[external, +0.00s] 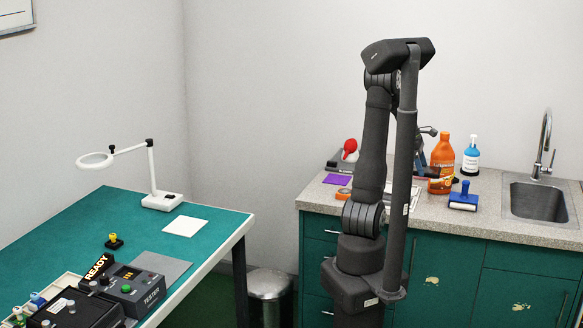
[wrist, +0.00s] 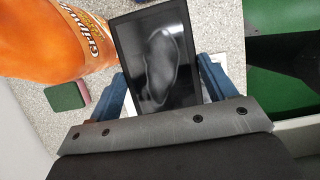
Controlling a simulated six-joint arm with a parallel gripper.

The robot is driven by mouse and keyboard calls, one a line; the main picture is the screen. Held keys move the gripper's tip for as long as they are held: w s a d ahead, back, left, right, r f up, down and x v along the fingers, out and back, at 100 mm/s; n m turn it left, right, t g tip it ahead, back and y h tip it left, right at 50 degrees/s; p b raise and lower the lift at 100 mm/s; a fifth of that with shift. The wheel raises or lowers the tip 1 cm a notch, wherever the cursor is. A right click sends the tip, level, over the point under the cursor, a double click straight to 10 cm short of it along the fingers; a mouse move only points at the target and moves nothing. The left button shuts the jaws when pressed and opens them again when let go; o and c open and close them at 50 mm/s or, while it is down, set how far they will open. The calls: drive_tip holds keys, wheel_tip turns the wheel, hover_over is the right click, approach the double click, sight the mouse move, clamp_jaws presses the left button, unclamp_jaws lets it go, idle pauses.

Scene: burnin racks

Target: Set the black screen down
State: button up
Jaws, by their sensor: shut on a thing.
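The black screen (wrist: 155,58) is a dark flat rectangle with a grey reflection on its face, in the middle of the wrist view. My gripper (wrist: 168,72) is shut on it, with a blue finger on either side. The screen covers part of a white piece behind it. The speckled counter (wrist: 25,100) shows below on the left; I cannot tell whether the screen touches it.
An orange bottle (external: 442,156) stands close beside the screen; it fills the wrist view's upper left (wrist: 55,35). A purple sheet (external: 337,179) and orange tape (external: 343,193) lie left.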

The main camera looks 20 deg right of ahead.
drive_tip(key=w+a+n+t+h, duration=0.1)
drive_tip(key=w+a+n+t, duration=0.2)
drive_tip(key=w+a+n, duration=0.95)
drive_tip(key=w+a+f+n+t, duration=0.1)
drive_tip(key=w+a, duration=0.6)
drive_tip(key=a, duration=0.4)
drive_tip(key=w+a+n+t, duration=0.1)
drive_tip(key=w+a+n, duration=0.1)
drive_tip(key=w+a, duration=0.8)
drive_tip(key=n+t+y, duration=0.2)
drive_tip(key=n+y, duration=0.2)
drive_tip(key=n, duration=0.7)
hover_over(191, 221)
drive_tip(key=s, duration=0.1)
drive_tip(key=f, duration=0.7)
drive_tip(key=shift+d, duration=0.4)
drive_tip(key=shift+s+a+f, duration=0.1)
drive_tip(key=shift+a+f, duration=0.25)
drive_tip(key=shift+f+t, duration=0.3)
drive_tip(key=shift+f, duration=1.6)
